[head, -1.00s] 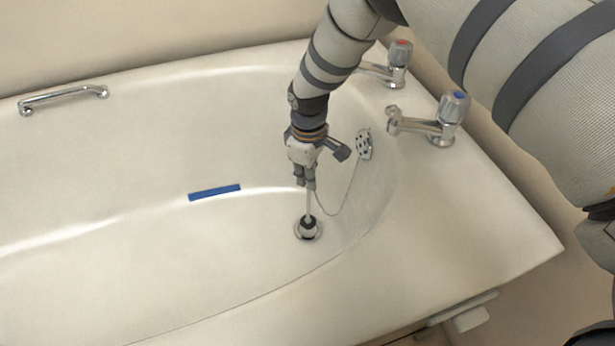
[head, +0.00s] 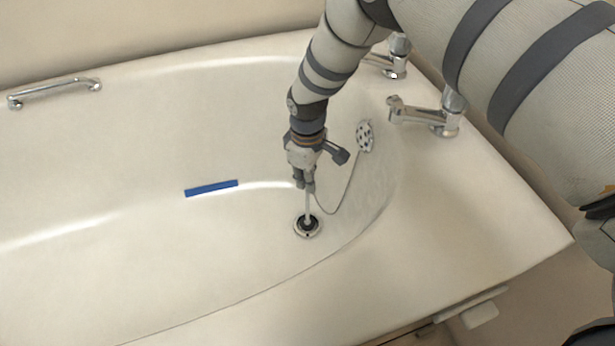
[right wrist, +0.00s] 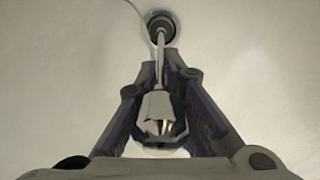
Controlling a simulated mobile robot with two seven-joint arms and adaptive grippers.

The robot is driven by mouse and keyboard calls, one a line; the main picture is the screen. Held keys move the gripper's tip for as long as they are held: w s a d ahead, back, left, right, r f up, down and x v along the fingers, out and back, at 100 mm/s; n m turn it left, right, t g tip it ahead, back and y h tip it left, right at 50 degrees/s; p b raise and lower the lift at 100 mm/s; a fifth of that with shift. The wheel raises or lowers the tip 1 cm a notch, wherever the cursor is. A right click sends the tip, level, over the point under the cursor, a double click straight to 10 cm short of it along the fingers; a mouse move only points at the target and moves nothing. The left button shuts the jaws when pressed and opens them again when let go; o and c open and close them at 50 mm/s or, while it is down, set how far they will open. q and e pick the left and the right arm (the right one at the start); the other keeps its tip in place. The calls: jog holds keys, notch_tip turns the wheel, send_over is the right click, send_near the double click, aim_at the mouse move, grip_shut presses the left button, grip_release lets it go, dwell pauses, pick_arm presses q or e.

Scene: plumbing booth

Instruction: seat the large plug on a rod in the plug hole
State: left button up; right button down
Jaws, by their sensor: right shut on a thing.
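The dark large plug (head: 307,223) hangs at the lower end of a thin pale rod (head: 308,206). It sits within the metal ring of the plug hole (head: 306,235) in the bath floor, and the rod looks close to upright. Whether the plug is fully down cannot be told. My right gripper (head: 306,188) is shut on the rod, above the plug. In the right wrist view the rod (right wrist: 160,62) runs from between the fingers to the plug (right wrist: 160,24), with the ring around it. My left gripper is not in view.
A thin chain (head: 346,195) runs from the overflow plate (head: 366,136) down toward the rod. A blue strip (head: 212,188) lies left of my gripper. Taps (head: 428,115) stand on the right rim, a grab handle (head: 55,93) at left. The bath floor at left is clear.

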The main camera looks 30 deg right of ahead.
jog(key=shift+f, duration=0.25)
dwell(0.3)
jog(key=c, duration=1.6)
grip_release()
